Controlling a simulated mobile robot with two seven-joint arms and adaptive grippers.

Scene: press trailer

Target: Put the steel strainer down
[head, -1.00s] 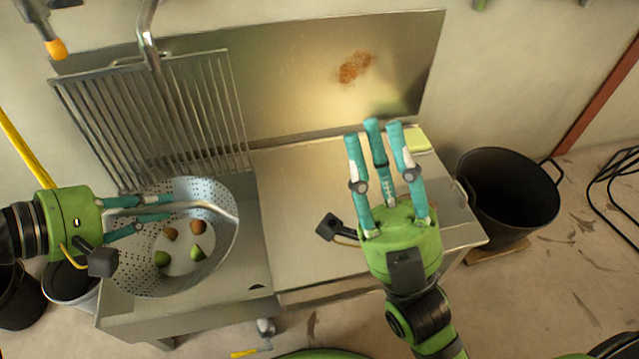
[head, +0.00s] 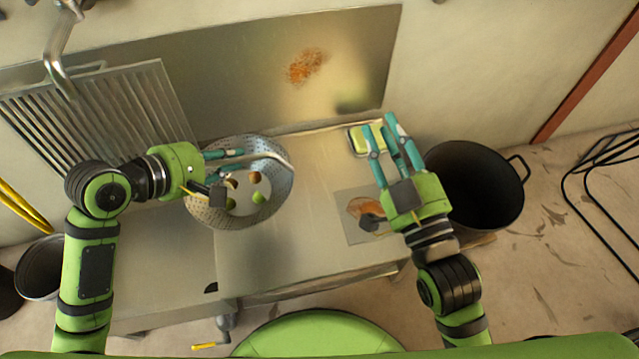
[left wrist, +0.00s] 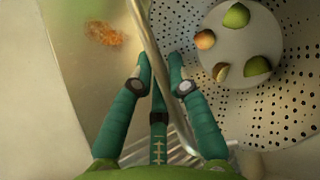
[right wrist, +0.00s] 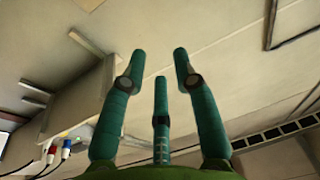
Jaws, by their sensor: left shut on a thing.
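The steel strainer (head: 275,205) is a perforated bowl with several fruit pieces (head: 258,197) in its bottom. It is over the left part of the steel worktop (head: 310,230); I cannot tell whether it touches. My left gripper (head: 240,164) reaches in from the left and is shut on its bar handle. The handle (left wrist: 152,45) passes between the fingers in the left wrist view, with the perforated bowl to the right. My right gripper (head: 384,128) is open and empty, fingers spread, over the worktop's right end.
A ribbed drainer (head: 150,95) is at the left. A green sponge in a dish (head: 357,140) and a flat pane with a brown patch (head: 352,225) lie at the worktop's right. A black bin (head: 480,150) is beyond. Bare worktop lies between strainer and pane.

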